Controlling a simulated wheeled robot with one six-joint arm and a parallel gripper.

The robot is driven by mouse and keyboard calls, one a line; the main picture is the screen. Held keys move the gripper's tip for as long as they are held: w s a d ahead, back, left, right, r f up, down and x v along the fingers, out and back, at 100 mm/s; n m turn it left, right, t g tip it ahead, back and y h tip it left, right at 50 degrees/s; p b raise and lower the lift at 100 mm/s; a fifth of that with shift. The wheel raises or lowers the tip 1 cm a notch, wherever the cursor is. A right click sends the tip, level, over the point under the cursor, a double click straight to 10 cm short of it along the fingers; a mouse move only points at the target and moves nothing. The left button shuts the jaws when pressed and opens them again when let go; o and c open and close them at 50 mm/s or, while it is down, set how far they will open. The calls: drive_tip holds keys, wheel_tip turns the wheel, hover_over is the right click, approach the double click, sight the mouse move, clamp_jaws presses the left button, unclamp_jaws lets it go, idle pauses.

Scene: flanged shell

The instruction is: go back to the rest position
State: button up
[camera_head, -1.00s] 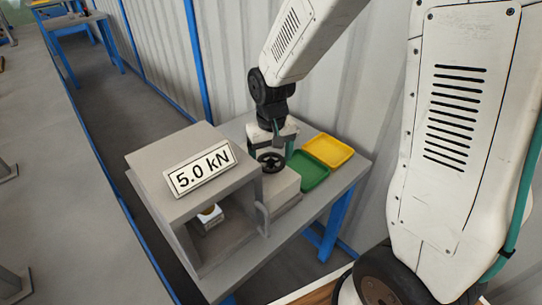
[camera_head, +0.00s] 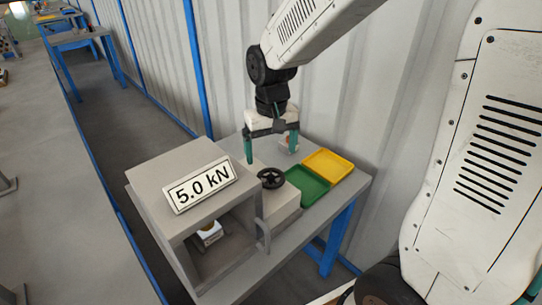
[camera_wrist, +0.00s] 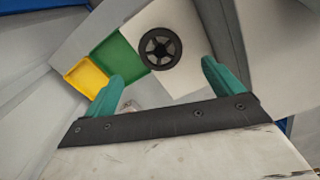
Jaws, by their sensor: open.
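My gripper (camera_head: 270,150) is open and empty, with its two green fingers apart. It hangs above the grey table (camera_head: 331,201), behind and above the black handwheel (camera_head: 271,178). The handwheel sits on a light grey block beside the grey box. In the wrist view the handwheel (camera_wrist: 160,48) shows beyond the fingertips, clear of both fingers (camera_wrist: 162,76). I see no contact between the gripper and anything.
A green tray (camera_head: 308,188) and a yellow tray (camera_head: 328,164) lie to the right. A corrugated wall stands behind.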

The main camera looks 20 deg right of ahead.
idle(0.4)
drive_tip(key=s+g, duration=0.1)
drive_tip(key=s, duration=0.2)
drive_tip(key=shift+d+f, duration=0.1)
drive_tip(key=shift+d, duration=0.05)
drive_tip(key=s+d+r+t, duration=0.1)
drive_tip(key=s+r, duration=0.4)
drive_tip(key=s, duration=0.4)
drive_tip(key=s+d+r+t, duration=0.1)
drive_tip(key=s+r, duration=0.4)
drive_tip(key=s, duration=0.5)
drive_tip(key=shift+d+r, duration=0.15)
drive_tip(key=shift+d, duration=0.35)
idle(0.7)
